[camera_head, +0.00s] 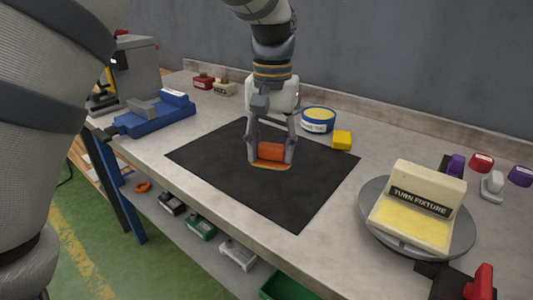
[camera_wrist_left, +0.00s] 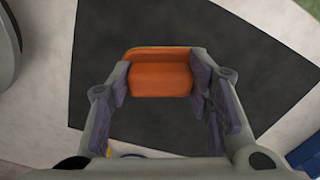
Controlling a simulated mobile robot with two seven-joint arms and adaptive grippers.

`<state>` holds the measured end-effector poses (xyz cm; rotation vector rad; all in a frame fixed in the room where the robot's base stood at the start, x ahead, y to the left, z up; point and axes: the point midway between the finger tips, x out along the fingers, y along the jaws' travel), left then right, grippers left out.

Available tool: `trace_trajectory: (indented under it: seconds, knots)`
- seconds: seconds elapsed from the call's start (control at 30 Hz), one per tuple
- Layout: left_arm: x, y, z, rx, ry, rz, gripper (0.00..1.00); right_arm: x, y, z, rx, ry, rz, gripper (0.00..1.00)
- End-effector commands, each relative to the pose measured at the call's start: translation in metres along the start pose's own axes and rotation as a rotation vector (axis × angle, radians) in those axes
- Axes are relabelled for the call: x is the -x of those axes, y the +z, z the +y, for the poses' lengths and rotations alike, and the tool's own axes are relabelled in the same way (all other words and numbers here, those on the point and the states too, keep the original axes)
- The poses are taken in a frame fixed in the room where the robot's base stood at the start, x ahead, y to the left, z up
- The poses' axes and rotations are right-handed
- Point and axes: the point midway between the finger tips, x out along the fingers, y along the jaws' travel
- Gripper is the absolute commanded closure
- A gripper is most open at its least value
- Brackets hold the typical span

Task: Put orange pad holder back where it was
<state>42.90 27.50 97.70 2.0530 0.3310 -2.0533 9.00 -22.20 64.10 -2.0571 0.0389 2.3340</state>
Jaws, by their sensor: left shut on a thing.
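The orange pad holder (camera_head: 271,151) is a block-shaped grip over a flat orange base, at the middle of the black mat (camera_head: 310,190). My left gripper (camera_head: 271,154) points down and is shut on its sides, one finger on each side. In the left wrist view the orange pad holder (camera_wrist_left: 160,78) sits between the fingers (camera_wrist_left: 161,84), with the black mat (camera_wrist_left: 220,40) behind it. It is at or just above the mat; I cannot tell if it touches. My right gripper is not in view.
A blue round tub (camera_head: 318,121) and a yellow block (camera_head: 342,141) stand behind the mat at right. A turntable (camera_head: 371,236) with a cream turn fixture (camera_head: 414,200) stands at right. A blue vise (camera_head: 157,118) is at left. The mat around the holder is clear.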

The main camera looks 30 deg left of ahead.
Motion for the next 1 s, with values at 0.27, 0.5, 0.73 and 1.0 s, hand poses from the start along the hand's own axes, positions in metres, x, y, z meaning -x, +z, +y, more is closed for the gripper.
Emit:
trace_trajectory:
  seconds: [0.27,0.5,0.73,1.0]
  knots:
    - [-0.033,-0.009,0.002,0.000,-0.002,-0.004,0.80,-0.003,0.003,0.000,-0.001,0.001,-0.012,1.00]
    - [-0.054,-0.018,0.006,0.000,0.001,0.002,0.80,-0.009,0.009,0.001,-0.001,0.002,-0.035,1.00]
    - [-0.055,-0.018,0.006,0.001,0.001,0.003,0.45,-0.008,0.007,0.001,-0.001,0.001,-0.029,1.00]
    - [-0.055,-0.018,0.006,0.001,0.001,0.003,0.34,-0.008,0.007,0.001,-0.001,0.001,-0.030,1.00]
